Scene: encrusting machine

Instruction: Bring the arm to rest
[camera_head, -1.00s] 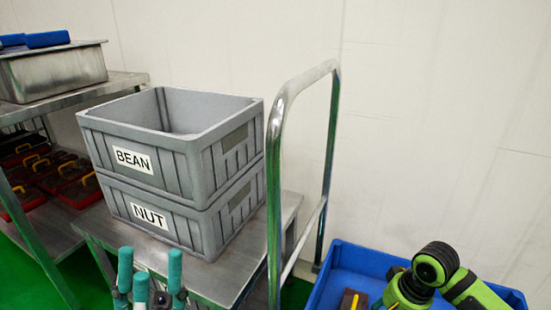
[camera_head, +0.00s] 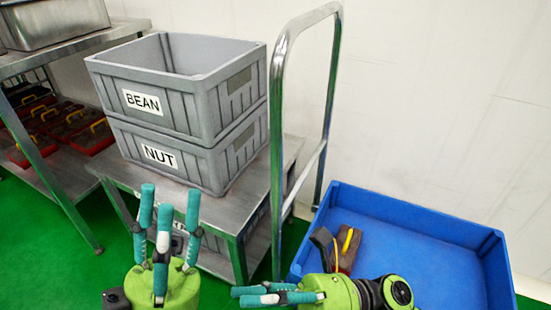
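My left gripper (camera_head: 167,203) stands upright at the bottom left, in front of the metal cart. Its teal fingers point up, spread apart, with nothing between them. My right gripper (camera_head: 255,294) is at the bottom middle, lying sideways in front of the blue bin. Its teal fingers point left toward the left gripper, without touching it. No object shows in its fingers, but they overlap from this angle, so how far they are open is unclear.
Grey crates labelled BEAN (camera_head: 209,98) and NUT (camera_head: 195,160) are stacked on a metal cart (camera_head: 225,210) with a tall handle (camera_head: 276,140). A blue bin (camera_head: 440,240) at right holds a brown item with a yellow handle (camera_head: 347,248). A shelf (camera_head: 60,57) stands at left.

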